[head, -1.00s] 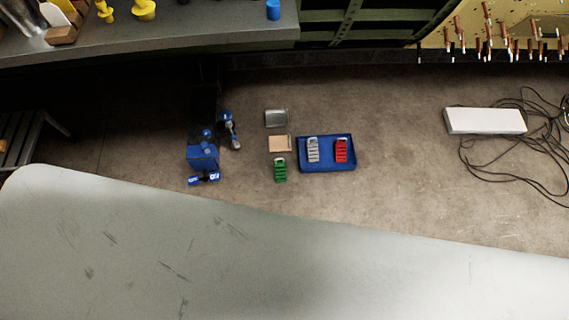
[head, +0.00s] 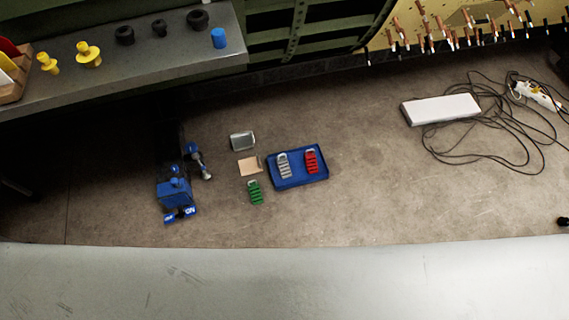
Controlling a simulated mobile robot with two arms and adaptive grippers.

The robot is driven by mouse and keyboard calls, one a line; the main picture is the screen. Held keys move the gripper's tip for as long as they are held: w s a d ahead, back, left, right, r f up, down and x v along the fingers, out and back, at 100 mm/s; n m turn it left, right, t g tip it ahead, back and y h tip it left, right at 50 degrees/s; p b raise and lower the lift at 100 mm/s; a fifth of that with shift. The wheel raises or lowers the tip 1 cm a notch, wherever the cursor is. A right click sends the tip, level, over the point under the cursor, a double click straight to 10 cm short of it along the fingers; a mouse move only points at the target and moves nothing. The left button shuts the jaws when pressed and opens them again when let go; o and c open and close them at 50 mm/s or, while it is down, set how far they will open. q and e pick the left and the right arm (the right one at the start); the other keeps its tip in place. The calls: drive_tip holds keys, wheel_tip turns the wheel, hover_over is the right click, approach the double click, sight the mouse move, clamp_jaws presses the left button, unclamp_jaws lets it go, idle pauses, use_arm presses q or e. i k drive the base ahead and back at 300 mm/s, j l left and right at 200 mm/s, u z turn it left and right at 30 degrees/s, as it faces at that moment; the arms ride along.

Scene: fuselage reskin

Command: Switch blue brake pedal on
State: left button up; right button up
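A blue unit (head: 174,193) stands on the floor at left of centre in the head view. At its near end is a blue pedal part (head: 180,215) with white lettering, too small to read for sure. I cannot tell whether the pedal is pressed or raised. A second blue and grey part (head: 197,160) shows just behind it to the right. Neither of my grippers is in view.
A blue tray (head: 299,184) with a grey and a red item lies right of the unit. A green item (head: 255,192) lies between them. A scratched pale curved surface (head: 300,285) fills the front. A grey bench (head: 130,65) is at back left; cables (head: 480,135) lie right.

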sight(191, 211)
drive_tip(key=u, duration=1.4)
